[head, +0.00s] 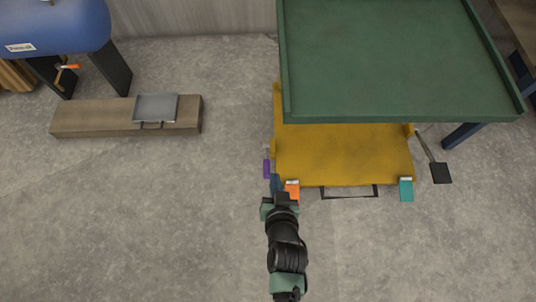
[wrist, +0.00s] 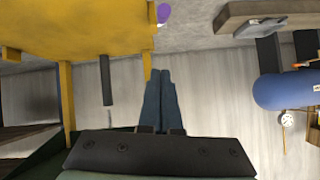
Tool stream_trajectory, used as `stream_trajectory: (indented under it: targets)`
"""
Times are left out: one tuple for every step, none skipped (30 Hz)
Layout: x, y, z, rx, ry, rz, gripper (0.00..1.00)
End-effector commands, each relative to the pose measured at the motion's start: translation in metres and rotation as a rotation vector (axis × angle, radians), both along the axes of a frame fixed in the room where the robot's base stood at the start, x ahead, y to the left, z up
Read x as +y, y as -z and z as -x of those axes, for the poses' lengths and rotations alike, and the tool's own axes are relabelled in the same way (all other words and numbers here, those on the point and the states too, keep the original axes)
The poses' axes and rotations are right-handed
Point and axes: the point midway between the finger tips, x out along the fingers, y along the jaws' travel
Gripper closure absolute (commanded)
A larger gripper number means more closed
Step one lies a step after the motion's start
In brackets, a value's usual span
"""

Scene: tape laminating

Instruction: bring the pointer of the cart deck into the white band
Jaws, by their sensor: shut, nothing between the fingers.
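The cart has a green deck (head: 400,60) with a raised rim, above a yellow base (head: 345,155). Along the base's near edge sit an orange tab (head: 292,187) at the left and a teal tab (head: 406,189) at the right. A purple piece (head: 267,168) is at the base's left side; it also shows in the wrist view (wrist: 163,13). My gripper (head: 276,180) is shut and empty, its blue fingers close beside the orange tab's left side; contact is unclear. The wrist view shows the fingers (wrist: 160,85) together. I cannot make out the pointer or white band.
A black pedal (head: 440,172) on a lever sticks out at the cart's right. A dark bar frame (head: 350,192) lies at its near edge. At the left, a wooden beam (head: 90,118) bears a grey tray (head: 156,107), near a blue tank (head: 55,25). Floor between is clear.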

Motion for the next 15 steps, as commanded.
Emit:
stream_trajectory:
  targets:
    - [-0.0004,0.0038,0.0020,0.004,0.000,0.000,1.00]
    - [-0.0005,0.0044,0.0025,0.005,0.001,0.001,1.00]
    - [-0.0006,0.0047,0.0028,0.006,0.001,0.000,1.00]
    - [-0.0007,0.0047,0.0029,0.006,0.001,0.000,1.00]
    - [-0.0007,0.0046,0.0030,0.006,0.001,0.000,1.00]
    - [-0.0006,0.0044,0.0028,0.006,0.001,0.000,1.00]
    - [-0.0006,0.0042,0.0028,0.006,0.001,0.000,1.00]
    - [-0.0006,0.0041,0.0027,0.006,0.001,0.000,1.00]
    - [-0.0006,0.0040,0.0026,0.005,0.001,0.000,1.00]
    - [-0.0006,0.0040,0.0026,0.005,0.001,0.000,1.00]
    - [-0.0006,0.0040,0.0025,0.005,0.001,0.000,1.00]
    - [-0.0006,0.0042,0.0022,0.005,0.001,0.000,1.00]
    - [-0.0005,0.0047,0.0016,0.005,0.001,0.000,1.00]
    - [-0.0004,0.0056,0.0007,0.004,0.001,0.000,1.00]
    - [-0.0004,0.0072,-0.0014,0.004,0.001,0.000,1.00]
